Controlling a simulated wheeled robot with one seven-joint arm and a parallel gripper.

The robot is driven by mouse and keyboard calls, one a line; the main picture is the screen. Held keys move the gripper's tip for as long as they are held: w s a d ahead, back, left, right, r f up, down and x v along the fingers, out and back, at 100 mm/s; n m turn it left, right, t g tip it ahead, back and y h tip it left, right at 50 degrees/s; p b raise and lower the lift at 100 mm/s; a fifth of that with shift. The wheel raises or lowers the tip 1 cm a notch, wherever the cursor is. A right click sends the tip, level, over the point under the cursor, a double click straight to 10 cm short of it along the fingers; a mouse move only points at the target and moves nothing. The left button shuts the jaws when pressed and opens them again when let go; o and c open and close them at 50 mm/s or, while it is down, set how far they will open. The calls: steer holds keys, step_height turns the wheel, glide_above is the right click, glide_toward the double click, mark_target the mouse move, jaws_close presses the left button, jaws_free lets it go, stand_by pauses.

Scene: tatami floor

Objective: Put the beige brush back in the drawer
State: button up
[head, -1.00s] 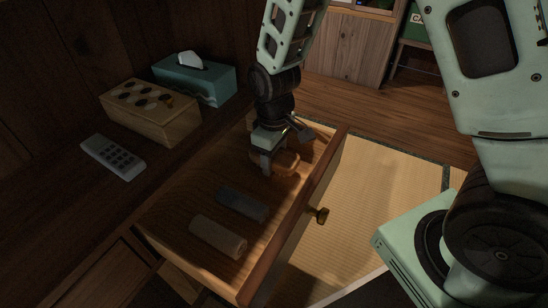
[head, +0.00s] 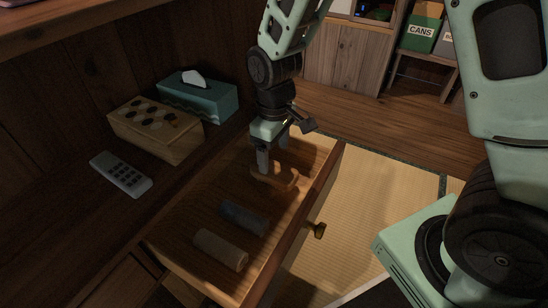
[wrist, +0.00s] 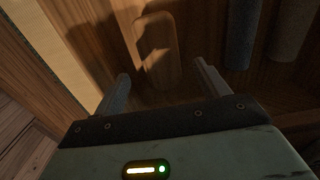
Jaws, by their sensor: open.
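The beige brush (head: 275,177) lies flat on the floor of the open wooden drawer (head: 190,226), toward its far end. It looks tan-brown in this dim light. In the wrist view the brush (wrist: 156,52) is a long rounded shape just beyond the fingers, with shadow around it. My gripper (head: 272,160) is open and empty, pointing down just above the brush; its two fingers also show apart in the wrist view (wrist: 163,85). Nothing is between the fingers there.
The drawer's knob (head: 319,230) faces the tatami.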

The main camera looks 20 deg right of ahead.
mark_target(273, 170)
step_height(273, 170, up, 5)
steer(key=p, duration=0.2)
steer(key=s+a+r, duration=0.3)
steer(key=s+r, duration=0.1)
steer(key=s, duration=0.6)
steer(key=s+a+r, duration=0.3)
steer(key=s+r, duration=0.1)
steer(key=s, duration=0.6)
steer(key=shift+y, duration=0.3)
steer(key=shift+a, duration=0.15)
